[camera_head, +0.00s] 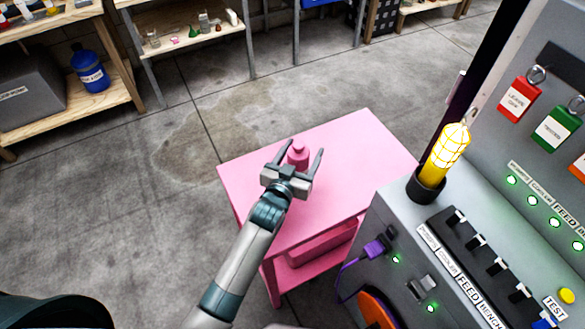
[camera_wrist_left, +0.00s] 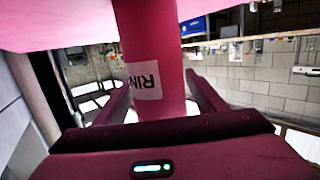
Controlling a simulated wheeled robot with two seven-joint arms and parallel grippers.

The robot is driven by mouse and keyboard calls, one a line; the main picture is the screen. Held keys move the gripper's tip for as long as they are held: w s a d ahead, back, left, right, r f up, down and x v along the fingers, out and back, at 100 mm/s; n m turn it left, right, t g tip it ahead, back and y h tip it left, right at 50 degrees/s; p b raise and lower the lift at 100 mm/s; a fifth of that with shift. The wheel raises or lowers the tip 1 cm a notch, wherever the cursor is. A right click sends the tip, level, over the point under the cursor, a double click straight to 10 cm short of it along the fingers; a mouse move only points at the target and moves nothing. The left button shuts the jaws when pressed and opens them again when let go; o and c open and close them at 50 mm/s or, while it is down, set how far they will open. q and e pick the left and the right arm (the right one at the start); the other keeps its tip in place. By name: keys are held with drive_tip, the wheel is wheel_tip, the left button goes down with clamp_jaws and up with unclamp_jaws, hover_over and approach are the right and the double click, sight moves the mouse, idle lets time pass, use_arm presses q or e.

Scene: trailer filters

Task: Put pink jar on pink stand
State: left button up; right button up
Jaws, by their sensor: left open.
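The pink jar (camera_head: 298,155) stands upright on the top of the pink stand (camera_head: 350,140), near its far left part. It also shows in the left wrist view (camera_wrist_left: 145,40), turned upside down, with a partly visible white label. My left gripper (camera_head: 301,152) is open, with one finger on either side of the jar. In the left wrist view the fingers (camera_wrist_left: 158,95) flank the jar; whether they touch it I cannot tell. The jar's lower part is hidden behind the gripper in the head view. My right gripper is not in view.
A grey feed bench (camera_head: 400,250) with switches and a lit caged lamp (camera_head: 446,150) stands close on the right. The stand has a lower shelf (camera_head: 310,265). Shelves with a blue jug (camera_head: 90,72) are at the back left. The floor left of the stand is clear.

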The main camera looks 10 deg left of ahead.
use_arm(q)
drive_tip(key=shift+s+a+f, duration=0.1)
drive_tip(key=shift+s, duration=0.4)
drive_tip(key=b+v, duration=0.1)
drive_tip(key=v, duration=1)
drive_tip(key=shift+b, duration=0.3)
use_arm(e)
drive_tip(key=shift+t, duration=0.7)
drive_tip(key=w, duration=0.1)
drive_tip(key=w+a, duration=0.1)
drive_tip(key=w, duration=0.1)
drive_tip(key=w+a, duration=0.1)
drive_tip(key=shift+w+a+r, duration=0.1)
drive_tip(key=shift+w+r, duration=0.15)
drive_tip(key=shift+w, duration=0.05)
use_arm(q)
drive_tip(key=shift+w, duration=0.1)
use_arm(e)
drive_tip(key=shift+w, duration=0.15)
